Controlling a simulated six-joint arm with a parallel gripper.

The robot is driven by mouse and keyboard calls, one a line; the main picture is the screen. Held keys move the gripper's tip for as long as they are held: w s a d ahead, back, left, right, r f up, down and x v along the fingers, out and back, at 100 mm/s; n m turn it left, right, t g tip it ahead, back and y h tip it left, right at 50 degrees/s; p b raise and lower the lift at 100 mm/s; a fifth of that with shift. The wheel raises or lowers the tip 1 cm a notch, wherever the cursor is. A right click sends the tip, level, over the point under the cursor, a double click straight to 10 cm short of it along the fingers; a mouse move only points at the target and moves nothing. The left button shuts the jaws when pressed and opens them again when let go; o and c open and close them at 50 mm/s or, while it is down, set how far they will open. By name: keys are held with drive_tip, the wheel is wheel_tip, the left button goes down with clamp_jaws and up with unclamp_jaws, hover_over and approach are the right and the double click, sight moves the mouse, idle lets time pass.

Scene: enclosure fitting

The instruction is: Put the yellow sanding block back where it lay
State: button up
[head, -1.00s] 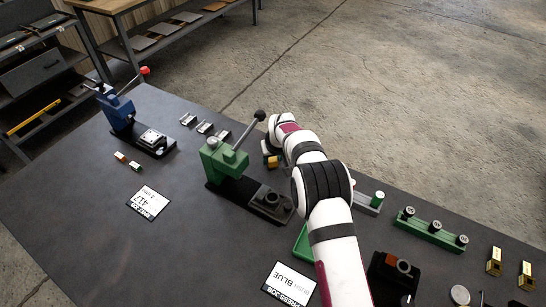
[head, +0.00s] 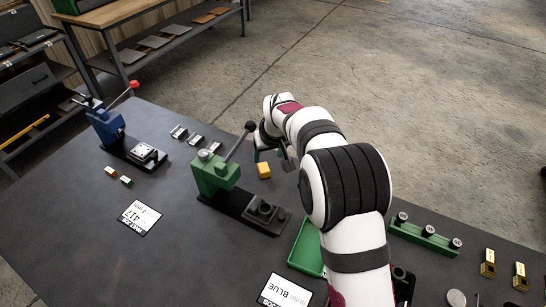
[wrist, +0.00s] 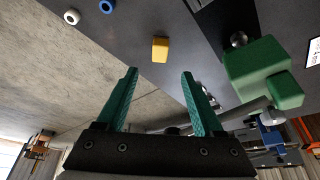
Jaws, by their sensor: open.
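The yellow sanding block (head: 264,170) lies on the dark bench top, just right of the green press in the head view. It also shows in the wrist view (wrist: 160,49), beyond the fingertips and between their lines. My gripper (wrist: 158,72) is open and empty, with its two green fingers apart and not touching the block. In the head view my gripper (head: 270,153) is near the block, partly hidden behind my own arm.
The green press (head: 214,172) with its lever stands close by; it also shows in the wrist view (wrist: 262,72). A blue press (head: 106,126) stands farther left. A white ring (wrist: 72,16) and a blue ring (wrist: 107,6) lie near the bench edge. A green tray (head: 308,247) is partly behind my arm.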

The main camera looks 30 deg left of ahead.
drive_tip(key=s+d+r+m, duration=0.2)
drive_tip(key=d+r, duration=0.1)
drive_tip(key=d, duration=0.4)
drive_tip(key=s+d+r+m+g+h, duration=0.1)
drive_tip(key=s+d+r+m, duration=0.1)
drive_tip(key=s+d+r, duration=0.3)
drive_tip(key=d+r+m, duration=0.2)
drive_tip(key=d, duration=0.6)
drive_tip(key=s+d+m+g, duration=0.1)
drive_tip(key=s+d+m, duration=0.3)
drive_tip(key=s+d, duration=0.3)
drive_tip(key=s+d+m+g, duration=0.1)
drive_tip(key=s+d+m, duration=0.3)
drive_tip(key=s, duration=1.4)
drive_tip(key=d, duration=0.2)
drive_tip(key=shift+d+f+m, duration=0.3)
drive_tip(key=shift+d, duration=0.1)
